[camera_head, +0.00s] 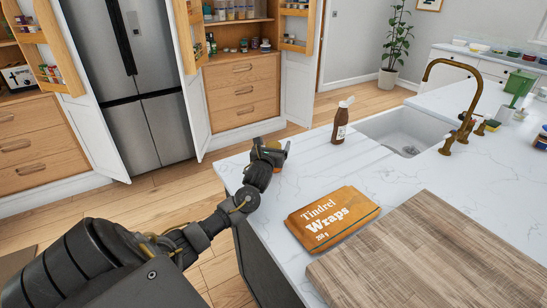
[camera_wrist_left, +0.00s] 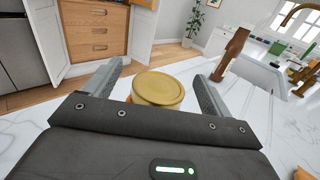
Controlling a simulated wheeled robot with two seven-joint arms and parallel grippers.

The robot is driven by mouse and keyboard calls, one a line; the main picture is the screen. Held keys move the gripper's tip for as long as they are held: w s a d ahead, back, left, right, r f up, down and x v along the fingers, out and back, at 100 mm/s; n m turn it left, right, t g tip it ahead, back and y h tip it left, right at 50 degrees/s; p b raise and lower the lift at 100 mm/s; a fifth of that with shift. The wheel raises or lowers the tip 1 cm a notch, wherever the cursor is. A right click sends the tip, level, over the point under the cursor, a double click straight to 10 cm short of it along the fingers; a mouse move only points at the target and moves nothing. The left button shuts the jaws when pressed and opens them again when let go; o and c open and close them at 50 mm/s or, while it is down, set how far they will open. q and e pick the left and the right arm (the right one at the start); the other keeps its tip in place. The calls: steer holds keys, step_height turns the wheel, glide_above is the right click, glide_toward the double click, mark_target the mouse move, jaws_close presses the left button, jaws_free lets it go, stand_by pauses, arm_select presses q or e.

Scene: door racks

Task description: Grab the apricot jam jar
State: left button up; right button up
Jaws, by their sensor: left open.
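A jar with a round gold lid (camera_wrist_left: 158,89) stands on the white counter, and a little orange shows below the lid. I take it for the apricot jam jar; no label is readable. In the head view it is mostly hidden by my left gripper (camera_head: 272,152) at the counter's left edge. In the left wrist view, the fingers of my left gripper (camera_wrist_left: 160,76) are open, one on each side of the jar, with gaps between them and the lid. My right gripper is not in view.
An orange Tindrel Wraps packet (camera_head: 332,218) and a wooden board (camera_head: 435,258) lie nearer on the counter. A brown bottle (camera_head: 340,122) stands behind, beside the sink (camera_head: 400,128) and brass tap (camera_head: 462,125). Bare counter lies between the jar and the packet.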

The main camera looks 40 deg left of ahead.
arm_select(q)
steer(key=shift+x, duration=1.05)
steer(key=shift+s, duration=0.1)
jaws_close()
